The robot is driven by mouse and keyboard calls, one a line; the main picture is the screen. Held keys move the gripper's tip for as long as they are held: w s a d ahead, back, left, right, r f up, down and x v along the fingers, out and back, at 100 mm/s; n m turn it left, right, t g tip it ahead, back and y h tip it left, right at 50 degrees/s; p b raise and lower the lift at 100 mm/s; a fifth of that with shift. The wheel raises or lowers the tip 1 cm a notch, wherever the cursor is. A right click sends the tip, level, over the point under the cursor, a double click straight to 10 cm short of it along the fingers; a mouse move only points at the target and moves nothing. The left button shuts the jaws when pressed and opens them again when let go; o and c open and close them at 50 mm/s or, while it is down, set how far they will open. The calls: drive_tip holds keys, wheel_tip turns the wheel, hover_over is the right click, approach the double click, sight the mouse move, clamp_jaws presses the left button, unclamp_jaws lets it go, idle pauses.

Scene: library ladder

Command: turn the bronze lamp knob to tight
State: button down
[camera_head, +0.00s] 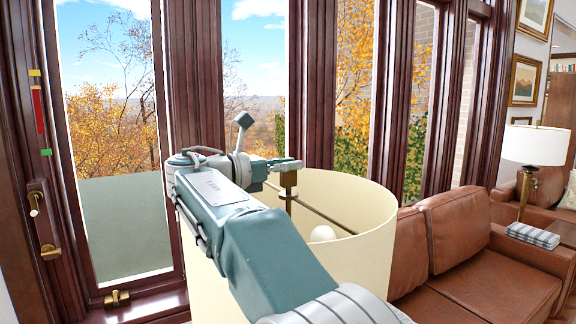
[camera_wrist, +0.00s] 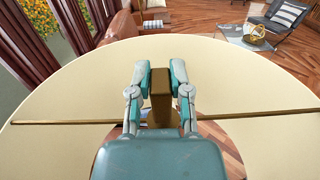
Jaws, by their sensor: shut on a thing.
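The bronze lamp knob (camera_wrist: 160,97) stands upright at the middle of the lampshade in the wrist view. My gripper (camera_wrist: 160,84) has one finger on each side of it and is shut on it. In the head view the bronze post with the knob (camera_head: 288,182) shows at the end of my gripper (camera_head: 284,166), above a thin bronze crossbar. The cream lampshade (camera_head: 370,262) surrounds the post, and a white bulb (camera_head: 322,233) shows inside it. My arm hides part of the shade. I cannot tell how far the knob is turned.
Tall windows with dark red wood frames (camera_head: 307,80) stand behind the lamp. A brown leather sofa (camera_head: 470,255) is close on the right. A second lamp (camera_head: 535,145) stands farther right.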

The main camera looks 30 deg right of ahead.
drive_tip(key=c, duration=0.6)
unclamp_jaws()
drive_tip(key=shift+o, duration=0.2)
drive_tip(key=shift+a, duration=0.15)
drive_tip(key=a, duration=1.2)
drive_tip(key=shift+s+f, duration=0.1)
